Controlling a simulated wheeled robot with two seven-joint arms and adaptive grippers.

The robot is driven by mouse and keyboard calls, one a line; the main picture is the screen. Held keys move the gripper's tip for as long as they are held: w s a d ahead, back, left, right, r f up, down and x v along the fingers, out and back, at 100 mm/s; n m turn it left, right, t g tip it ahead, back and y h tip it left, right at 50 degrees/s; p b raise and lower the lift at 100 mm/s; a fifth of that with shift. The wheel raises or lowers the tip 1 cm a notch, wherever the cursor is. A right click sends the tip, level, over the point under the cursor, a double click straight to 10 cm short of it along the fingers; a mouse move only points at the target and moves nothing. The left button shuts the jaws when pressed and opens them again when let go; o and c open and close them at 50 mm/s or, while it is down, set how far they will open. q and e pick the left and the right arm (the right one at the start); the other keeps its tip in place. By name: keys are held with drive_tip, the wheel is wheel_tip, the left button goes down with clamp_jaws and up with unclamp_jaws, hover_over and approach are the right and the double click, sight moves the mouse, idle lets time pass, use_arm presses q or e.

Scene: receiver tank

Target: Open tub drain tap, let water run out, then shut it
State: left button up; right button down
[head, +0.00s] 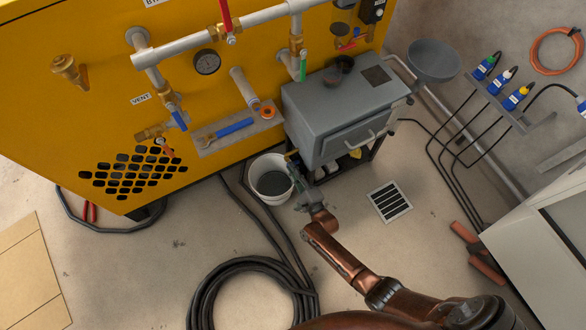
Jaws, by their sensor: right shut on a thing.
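A grey metal tub (338,100) with a front door and a bar handle stands on a dark frame against the yellow machine. A small brass-yellow fitting (291,154), which looks like its drain tap, shows at its lower left corner. My right gripper (294,168) reaches up to this corner from below and is shut on the tap. The fingers hide most of the tap, and I cannot tell its handle's angle. A white bucket (254,178) stands on the floor just left of the gripper, with a dark grey surface inside. No water stream is visible. My left gripper is out of view.
The yellow machine (75,120) with pipes, valves and a gauge (207,62) fills the upper left. A black hose coil (215,283) lies in front of the bucket. A floor drain grate (390,201) lies to the right. A white cabinet (550,240) borders the right side.

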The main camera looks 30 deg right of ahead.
drive_tip(key=shift+f+n, duration=0.1)
drive_tip(key=shift+n, duration=1.8)
drive_tip(key=c, duration=2.2)
unclamp_jaws()
drive_tip(key=shift+c, duration=0.2)
drive_tip(key=shift+o, duration=0.8)
drive_tip(key=s, duration=1.2)
drive_tip(key=shift+d, duration=0.2)
